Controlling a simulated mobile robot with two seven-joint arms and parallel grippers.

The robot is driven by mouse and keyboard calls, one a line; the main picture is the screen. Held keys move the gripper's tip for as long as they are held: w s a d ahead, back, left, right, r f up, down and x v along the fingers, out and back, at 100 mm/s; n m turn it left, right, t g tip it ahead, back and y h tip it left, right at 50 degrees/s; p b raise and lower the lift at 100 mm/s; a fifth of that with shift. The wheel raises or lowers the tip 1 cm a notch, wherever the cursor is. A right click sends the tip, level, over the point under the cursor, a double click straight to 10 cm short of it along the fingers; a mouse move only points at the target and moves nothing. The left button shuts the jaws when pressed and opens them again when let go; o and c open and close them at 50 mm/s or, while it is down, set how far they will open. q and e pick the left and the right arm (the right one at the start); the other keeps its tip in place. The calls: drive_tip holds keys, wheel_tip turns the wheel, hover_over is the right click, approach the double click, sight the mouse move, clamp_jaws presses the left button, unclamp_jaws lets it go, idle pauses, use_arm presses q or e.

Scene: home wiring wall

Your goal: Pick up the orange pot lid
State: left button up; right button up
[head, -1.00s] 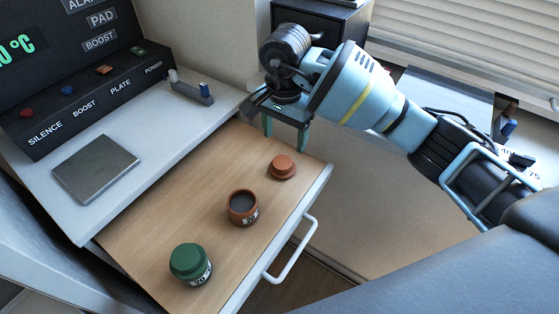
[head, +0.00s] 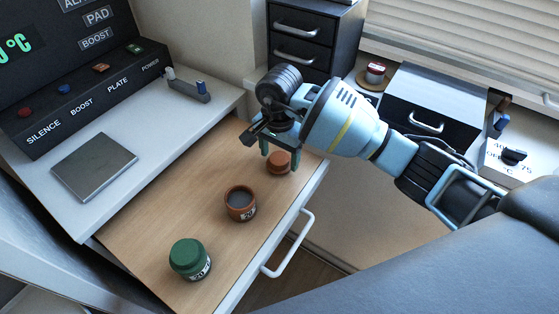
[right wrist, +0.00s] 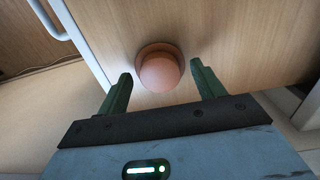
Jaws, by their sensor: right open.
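The orange pot lid (head: 279,163) lies on the wooden bottom of the open drawer, near its back right end. It also shows in the right wrist view (right wrist: 160,70), just beyond and between the fingertips. My right gripper (head: 281,160) is open and empty, with its fingers pointing down close over the lid and partly covering it. In the right wrist view the two green fingers (right wrist: 160,82) stand apart on either side of the lid's near edge. The open orange pot (head: 240,205) stands upright in the drawer, nearer the front. My left gripper is not in view.
A green lidded pot (head: 190,260) stands at the drawer's near end. The white drawer handle (head: 288,246) sticks out at right. The control panel and grey plate (head: 95,165) are at left. Black drawers (head: 303,38) stand behind my arm.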

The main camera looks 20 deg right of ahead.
drive_tip(key=c, duration=1.1)
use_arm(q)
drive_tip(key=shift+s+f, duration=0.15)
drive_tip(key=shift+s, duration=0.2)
use_arm(e)
drive_tip(key=shift+o, duration=0.2)
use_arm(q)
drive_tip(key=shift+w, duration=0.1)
use_arm(e)
drive_tip(key=shift+r, duration=0.1)
